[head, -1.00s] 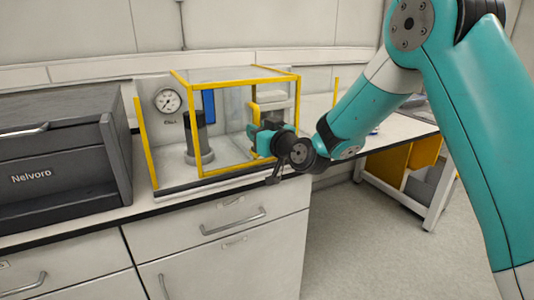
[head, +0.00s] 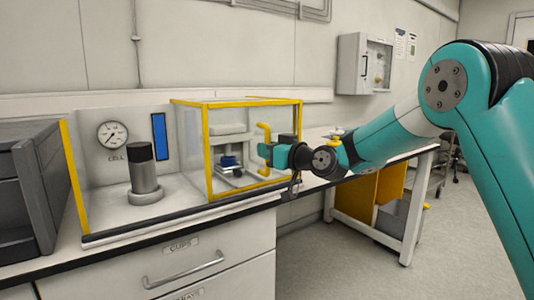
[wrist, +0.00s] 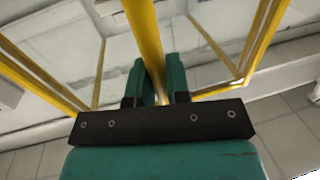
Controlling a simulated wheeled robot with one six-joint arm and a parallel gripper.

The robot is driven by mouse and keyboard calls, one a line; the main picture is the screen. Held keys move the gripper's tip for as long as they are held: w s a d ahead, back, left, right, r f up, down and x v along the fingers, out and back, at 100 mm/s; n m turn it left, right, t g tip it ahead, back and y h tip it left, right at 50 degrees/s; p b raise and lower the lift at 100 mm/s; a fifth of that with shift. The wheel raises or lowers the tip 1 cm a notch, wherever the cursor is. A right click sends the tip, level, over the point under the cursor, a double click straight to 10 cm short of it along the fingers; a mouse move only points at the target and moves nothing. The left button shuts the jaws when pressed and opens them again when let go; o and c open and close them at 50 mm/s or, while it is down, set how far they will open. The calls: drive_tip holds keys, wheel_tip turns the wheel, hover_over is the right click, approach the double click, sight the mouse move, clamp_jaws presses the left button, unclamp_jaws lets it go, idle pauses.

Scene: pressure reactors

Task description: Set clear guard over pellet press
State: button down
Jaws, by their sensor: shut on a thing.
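The clear guard (head: 207,160), a box with yellow edges, stands around the pellet press (head: 231,142) in the head view. The press is pale with a small blue part, seen through the clear panels. The guard's lower edge looks at or close to the bench top; I cannot tell if it touches. My gripper (head: 265,153) is at the guard's right front side, shut on its yellow handle (head: 264,133). In the wrist view, the yellow bar (wrist: 146,45) runs between my two green fingers (wrist: 158,85), with the guard's yellow edges on both sides.
Left of the guard is an open cell bay with a dark-topped cylinder (head: 144,175), a gauge (head: 113,135) and a yellow-edged side panel (head: 75,180). A dark grey oven (head: 35,185) stands further left.

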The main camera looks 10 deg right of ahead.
drive_tip(key=shift+w+d, duration=0.15)
drive_tip(key=shift+d, duration=0.1)
drive_tip(key=c, duration=1.1)
unclamp_jaws()
drive_tip(key=shift+d, duration=0.1)
drive_tip(key=b+v, duration=0.3)
drive_tip(key=v, duration=1.4)
drive_tip(key=shift+s, duration=0.25)
